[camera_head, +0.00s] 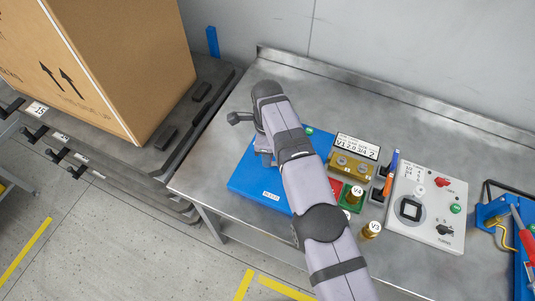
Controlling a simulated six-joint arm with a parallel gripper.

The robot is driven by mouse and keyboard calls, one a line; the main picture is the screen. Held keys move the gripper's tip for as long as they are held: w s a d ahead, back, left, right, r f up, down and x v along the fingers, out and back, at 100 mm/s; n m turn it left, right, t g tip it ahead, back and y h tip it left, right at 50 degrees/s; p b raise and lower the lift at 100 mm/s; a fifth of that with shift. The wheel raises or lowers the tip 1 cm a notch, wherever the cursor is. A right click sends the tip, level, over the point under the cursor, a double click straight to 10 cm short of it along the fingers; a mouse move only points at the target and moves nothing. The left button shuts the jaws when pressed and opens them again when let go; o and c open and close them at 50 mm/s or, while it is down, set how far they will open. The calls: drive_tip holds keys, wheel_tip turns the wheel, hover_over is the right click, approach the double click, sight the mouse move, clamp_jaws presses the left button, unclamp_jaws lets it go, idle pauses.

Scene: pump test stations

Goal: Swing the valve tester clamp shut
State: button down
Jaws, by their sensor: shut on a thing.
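The valve tester is a blue base plate (247,174) with a small label, on the left part of the metal table. My arm reaches across the table, and its dark wrist is over the back of the tester. My gripper (263,138) is below the wrist, mostly covered by it, and is shut on the tester clamp. The fingertips and most of the clamp are hidden by my arm. A short dark piece with a rounded end (238,118) sticks out left of the wrist; I cannot tell whether it belongs to the clamp. The clamp's angle cannot be made out.
Right of my arm are a brass-coloured valve block (353,160), brass valves marked V4 (354,194) and V3 (370,231), pens (391,170), and a white control panel (425,208). A blue tool holder (497,212) is far right. A cardboard box (105,55) stands left.

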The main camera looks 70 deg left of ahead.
drive_tip(key=shift+r, duration=0.1)
idle(0.3)
drive_tip(key=c, duration=1.6)
unclamp_jaws()
drive_tip(key=shift+c, duration=0.2)
drive_tip(key=shift+r, duration=0.1)
drive_tip(key=shift+r, duration=0.6)
wheel_tip(320, 180, up, 6)
drive_tip(key=p, duration=0.4)
drive_tip(key=shift+f, duration=0.1)
